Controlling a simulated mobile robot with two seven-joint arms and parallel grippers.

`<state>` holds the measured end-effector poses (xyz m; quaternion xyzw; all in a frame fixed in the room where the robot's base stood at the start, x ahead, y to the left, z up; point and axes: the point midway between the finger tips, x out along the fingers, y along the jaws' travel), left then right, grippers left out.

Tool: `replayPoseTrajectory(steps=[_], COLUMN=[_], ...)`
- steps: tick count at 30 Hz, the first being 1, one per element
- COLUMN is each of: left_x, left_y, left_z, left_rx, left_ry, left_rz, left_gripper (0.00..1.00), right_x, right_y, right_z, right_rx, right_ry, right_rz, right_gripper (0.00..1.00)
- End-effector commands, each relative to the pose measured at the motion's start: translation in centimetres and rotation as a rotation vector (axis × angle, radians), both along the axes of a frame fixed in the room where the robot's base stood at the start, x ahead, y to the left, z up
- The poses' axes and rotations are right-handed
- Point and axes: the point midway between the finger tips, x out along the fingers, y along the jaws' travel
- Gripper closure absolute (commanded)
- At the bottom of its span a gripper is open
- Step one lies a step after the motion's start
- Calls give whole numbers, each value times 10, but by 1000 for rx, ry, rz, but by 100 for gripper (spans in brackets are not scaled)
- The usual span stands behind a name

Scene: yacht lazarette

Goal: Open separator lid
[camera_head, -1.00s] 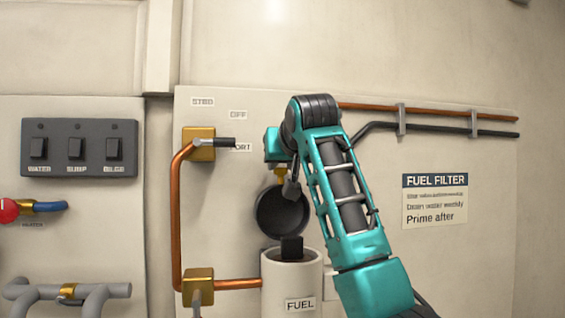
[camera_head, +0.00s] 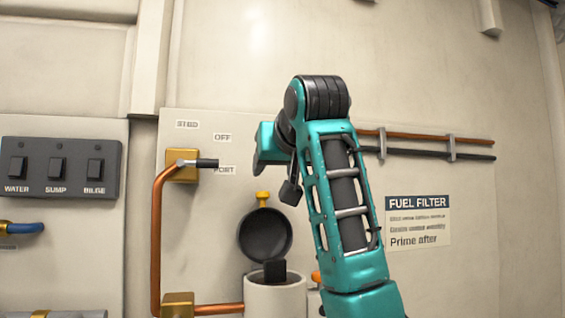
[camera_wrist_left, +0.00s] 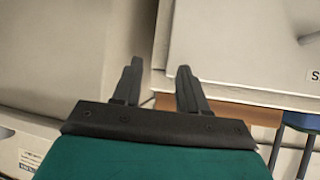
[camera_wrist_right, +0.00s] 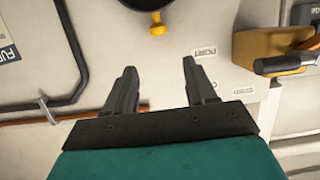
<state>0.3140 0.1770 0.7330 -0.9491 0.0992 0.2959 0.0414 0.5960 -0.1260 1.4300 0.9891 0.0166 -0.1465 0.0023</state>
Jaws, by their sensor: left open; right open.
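The separator (camera_head: 277,300) is a pale cylinder at the lower middle of the head view. Its dark round lid (camera_head: 265,236) stands raised, about upright, behind the open mouth, with a yellow knob (camera_head: 262,198) at its top edge. A black block (camera_head: 275,270) shows at the mouth. My right gripper (camera_wrist_right: 160,82) is open and empty. In the right wrist view the knob (camera_wrist_right: 157,26) lies beyond the fingertips, apart from them. In the head view the right hand is above and right of the knob, its fingers partly hidden. My left gripper (camera_wrist_left: 158,70) is open and empty, seen only in its wrist view.
A yellow valve (camera_head: 182,166) with a dark handle and a copper pipe (camera_head: 157,240) are left of the separator. A switch panel (camera_head: 60,168) is further left. A FUEL FILTER sign (camera_head: 418,222) and wall pipes (camera_head: 432,146) are at right.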

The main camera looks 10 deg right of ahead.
Motion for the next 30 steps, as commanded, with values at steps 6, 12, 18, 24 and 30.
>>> replayPoseTrajectory(steps=[6, 12, 18, 24, 30], left_x=[1, 2, 2, 2, 2], left_y=[0, 0, 0, 0, 1], left_z=[-6, -6, -6, -6, -6], left_rx=[0, 1, 1, 1, 1], left_ry=[-3, -4, -4, -4, -5], left_rz=[1, 0, 0, 0, 1], left_gripper=[57, 57, 57, 57, 57], right_x=[-34, -45, -45, -45, -45], right_y=[-1, -2, -2, -1, -1], right_z=[11, 14, 14, 14, 14], right_rx=[0, 0, 0, 0, 0], right_ry=[-3, 0, 0, 0, 0], right_rz=[0, 0, 0, 0, 0], right_gripper=[44, 44, 44, 44, 44])
